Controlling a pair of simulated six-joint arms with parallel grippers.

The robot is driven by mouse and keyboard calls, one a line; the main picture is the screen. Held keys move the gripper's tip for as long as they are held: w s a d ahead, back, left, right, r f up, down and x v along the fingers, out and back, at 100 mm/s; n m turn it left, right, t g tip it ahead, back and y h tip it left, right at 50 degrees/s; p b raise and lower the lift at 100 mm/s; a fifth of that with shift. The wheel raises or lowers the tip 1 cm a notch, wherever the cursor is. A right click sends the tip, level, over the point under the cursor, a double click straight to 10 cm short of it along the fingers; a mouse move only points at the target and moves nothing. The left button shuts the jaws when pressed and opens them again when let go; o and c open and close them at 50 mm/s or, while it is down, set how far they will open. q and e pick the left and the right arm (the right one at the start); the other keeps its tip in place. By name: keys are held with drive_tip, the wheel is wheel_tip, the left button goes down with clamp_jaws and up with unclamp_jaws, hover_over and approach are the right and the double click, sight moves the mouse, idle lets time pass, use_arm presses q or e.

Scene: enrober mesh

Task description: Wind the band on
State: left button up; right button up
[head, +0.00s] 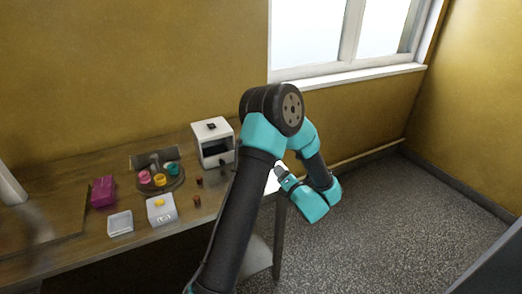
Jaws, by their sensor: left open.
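I cannot pick out the band or a mesh belt in the head view. A white box-shaped machine (213,133) with a dark opening and a dark knob on top stands at the back right of the table. A small white box (161,212) with a yellow piece on top sits near the front edge. My left gripper (280,172) is small in view, open, and past the table's right end, right of the machine. Nothing shows between its fingers. My right gripper is not in view.
A dark round tray (172,186) holds pink, yellow and teal pieces. A magenta box (103,192) and a pale open tray (120,222) stand left on the wooden table (70,222). Small brown-red pieces (197,201) lie in front of the machine. Open floor lies right.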

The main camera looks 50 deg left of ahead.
use_arm(q)
drive_tip(key=n, duration=0.6)
drive_tip(key=shift+n, duration=0.3)
drive_tip(key=shift+a, duration=0.1)
drive_tip(key=x, duration=1.7)
drive_tip(key=shift+a+f, duration=0.15)
drive_tip(key=shift+a, duration=0.05)
clamp_jaws()
